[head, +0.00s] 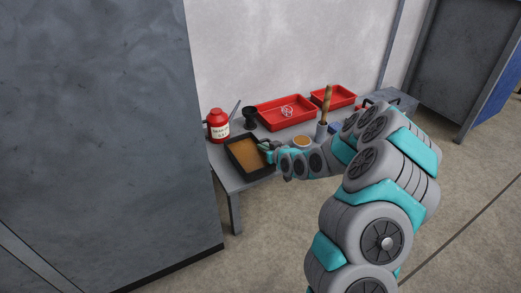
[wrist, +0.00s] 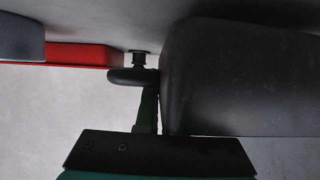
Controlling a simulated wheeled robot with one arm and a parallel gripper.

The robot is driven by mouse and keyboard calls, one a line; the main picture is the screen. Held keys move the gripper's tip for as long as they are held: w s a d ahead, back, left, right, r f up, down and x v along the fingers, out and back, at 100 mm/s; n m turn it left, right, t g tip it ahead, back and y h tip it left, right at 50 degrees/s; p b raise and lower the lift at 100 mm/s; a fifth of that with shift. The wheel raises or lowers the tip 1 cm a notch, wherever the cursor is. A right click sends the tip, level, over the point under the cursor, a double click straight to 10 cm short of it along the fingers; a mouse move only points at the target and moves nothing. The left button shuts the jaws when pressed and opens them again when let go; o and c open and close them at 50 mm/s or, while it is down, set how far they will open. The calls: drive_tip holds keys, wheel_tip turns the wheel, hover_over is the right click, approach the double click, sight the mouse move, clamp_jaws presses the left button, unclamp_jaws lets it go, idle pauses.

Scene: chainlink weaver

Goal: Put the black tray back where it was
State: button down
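The black tray (head: 233,154), with a brown layer inside, is at the front left of the grey table, level as far as I can see. My gripper (head: 264,148) is at the tray's right end, close against its wall. In the wrist view, which looks upside down, the dark tray (wrist: 240,80) fills the right side. One green finger (wrist: 148,110) shows right beside the tray's edge. The other finger is hidden, so I cannot tell whether my gripper is shut on the wall. I also cannot tell whether the tray touches the table.
A red labelled jug (head: 218,125) and a black cup-like stand (head: 250,118) are behind the tray. Two red trays, the larger one (head: 263,114) holding a small pale item, line the wall. A round bowl (head: 302,142) and a grey cup (head: 321,131) with a wooden handle stand right of my gripper.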

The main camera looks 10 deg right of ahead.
drive_tip(key=shift+f, duration=0.8)
drive_tip(key=shift+r, duration=0.1)
drive_tip(key=c, duration=1)
unclamp_jaws()
drive_tip(key=shift+c, duration=0.2)
